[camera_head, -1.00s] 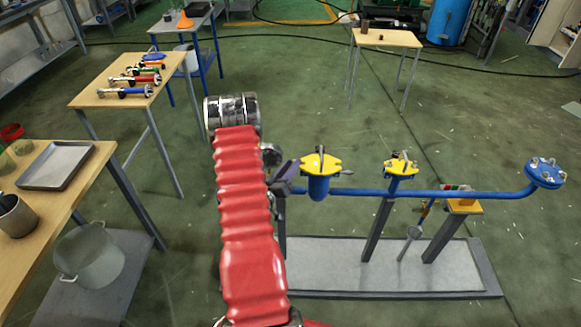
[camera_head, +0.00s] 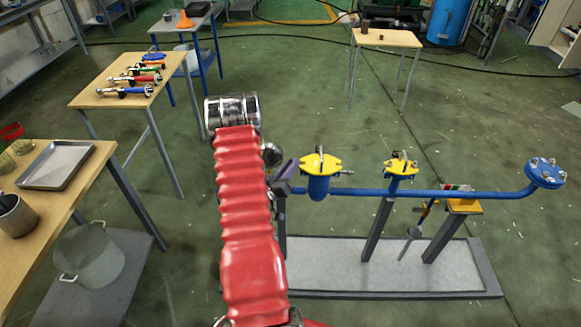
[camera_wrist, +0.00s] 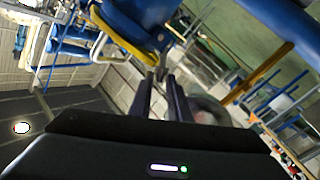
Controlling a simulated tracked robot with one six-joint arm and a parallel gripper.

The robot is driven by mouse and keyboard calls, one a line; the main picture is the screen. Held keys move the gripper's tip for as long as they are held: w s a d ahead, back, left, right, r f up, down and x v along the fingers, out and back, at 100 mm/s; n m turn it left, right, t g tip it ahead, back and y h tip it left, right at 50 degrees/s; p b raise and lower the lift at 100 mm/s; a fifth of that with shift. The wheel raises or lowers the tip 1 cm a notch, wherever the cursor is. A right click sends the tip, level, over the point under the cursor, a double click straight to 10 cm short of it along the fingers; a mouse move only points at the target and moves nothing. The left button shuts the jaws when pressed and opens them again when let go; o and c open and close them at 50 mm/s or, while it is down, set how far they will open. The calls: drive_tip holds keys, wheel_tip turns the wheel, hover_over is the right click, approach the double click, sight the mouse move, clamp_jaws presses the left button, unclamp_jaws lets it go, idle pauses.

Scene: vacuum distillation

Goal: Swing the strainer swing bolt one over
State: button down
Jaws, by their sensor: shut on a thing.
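The strainer is a blue pot (camera_head: 318,189) with a yellow lid flange (camera_head: 313,162) on the blue pipe. One bolt (camera_head: 321,153) stands up at its lid and another sticks out on the right. My gripper (camera_head: 291,180) is at the strainer's left side, largely hidden behind my red arm. In the wrist view, my two dark fingers (camera_wrist: 160,78) are close together just below the yellow flange (camera_wrist: 122,38) and blue body (camera_wrist: 130,20). They are shut on the strainer swing bolt, a small grey piece at the flange edge, which is mostly hidden between the fingertips.
A second yellow-topped fitting (camera_head: 401,168) and a blue end flange (camera_head: 545,172) sit further right on the pipe. The frame stands on a grey base plate (camera_head: 340,262). Wooden tables (camera_head: 95,95) stand at the left; open green floor lies behind the pipe.

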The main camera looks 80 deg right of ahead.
drive_tip(key=shift+s+d+r+m, duration=0.15)
drive_tip(key=shift+s+r+m, duration=0.05)
drive_tip(key=shift+m, duration=0.1)
drive_tip(key=shift+s+d+r+m+t+y, duration=0.1)
drive_tip(key=shift+s+r+m+t+y, duration=0.15)
drive_tip(key=shift+s+m+y, duration=0.4)
drive_tip(key=shift+s+d+r+m+t+y, duration=0.2)
drive_tip(key=shift+s+m, duration=0.25)
drive_tip(key=shift+m, duration=0.5)
drive_tip(key=shift+s+d+r+m+t+y, duration=0.1)
drive_tip(key=shift+s+r+m+t+y, duration=0.15)
drive_tip(key=shift+s+m+y, duration=0.4)
drive_tip(key=shift+w+m, duration=0.1)
drive_tip(key=shift+m, duration=0.15)
drive_tip(key=c, duration=1.9)
unclamp_jaws()
drive_tip(key=shift+c, duration=0.2)
drive_tip(key=shift+o, duration=0.2)
drive_tip(key=shift+a, duration=0.15)
